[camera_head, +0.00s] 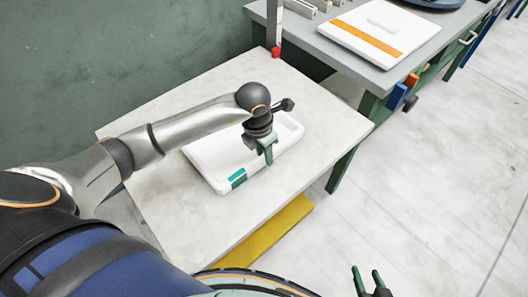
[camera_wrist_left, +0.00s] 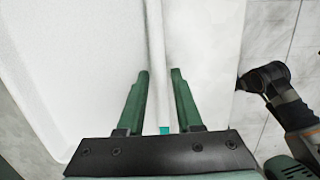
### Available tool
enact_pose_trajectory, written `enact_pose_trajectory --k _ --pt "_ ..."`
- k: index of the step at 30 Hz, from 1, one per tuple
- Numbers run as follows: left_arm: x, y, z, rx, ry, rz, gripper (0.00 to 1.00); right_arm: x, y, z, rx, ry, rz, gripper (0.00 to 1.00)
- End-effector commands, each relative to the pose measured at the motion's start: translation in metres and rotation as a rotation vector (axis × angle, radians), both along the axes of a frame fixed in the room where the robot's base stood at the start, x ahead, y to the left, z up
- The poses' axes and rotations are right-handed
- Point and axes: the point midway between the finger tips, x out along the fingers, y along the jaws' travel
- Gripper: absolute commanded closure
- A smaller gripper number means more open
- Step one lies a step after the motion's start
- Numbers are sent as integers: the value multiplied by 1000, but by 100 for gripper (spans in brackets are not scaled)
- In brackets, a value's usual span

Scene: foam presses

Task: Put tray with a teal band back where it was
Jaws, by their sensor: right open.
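The white tray with a teal band (camera_head: 208,160) lies on the pale table, its teal band (camera_head: 237,178) at the near corner. My left gripper (camera_head: 268,160) is at the tray's right-hand side wall, pointing down. In the left wrist view my left gripper (camera_wrist_left: 160,74) has its green fingers on either side of the tray's thin white wall (camera_wrist_left: 155,40). I cannot tell whether they press on it. A bit of teal shows low between them. My right gripper (camera_head: 367,272) is open and empty over the floor at the bottom of the head view.
The pale table (camera_head: 315,105) has free room around the tray. A grey bench (camera_head: 350,62) behind it holds a white tray with an orange band (camera_head: 372,36). A post with a red base (camera_head: 275,50) stands at the table's back edge. A yellow bar (camera_head: 262,236) lies low beside the table.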

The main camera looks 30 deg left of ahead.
Motion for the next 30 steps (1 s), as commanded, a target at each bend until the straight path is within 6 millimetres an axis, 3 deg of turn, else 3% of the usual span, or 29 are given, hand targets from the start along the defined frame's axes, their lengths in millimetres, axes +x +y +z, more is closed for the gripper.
enact_pose_trajectory --k 3,14,30 --pt "0 0 0 0 0 0 51 0 0 0 1 0 1 50" --pt "0 0 8 -1 -2 0 51 1 0 4 0 -3 0 50" --pt "-12 6 109 1 -3 1 51 -1 -5 5 -7 -2 -8 50"
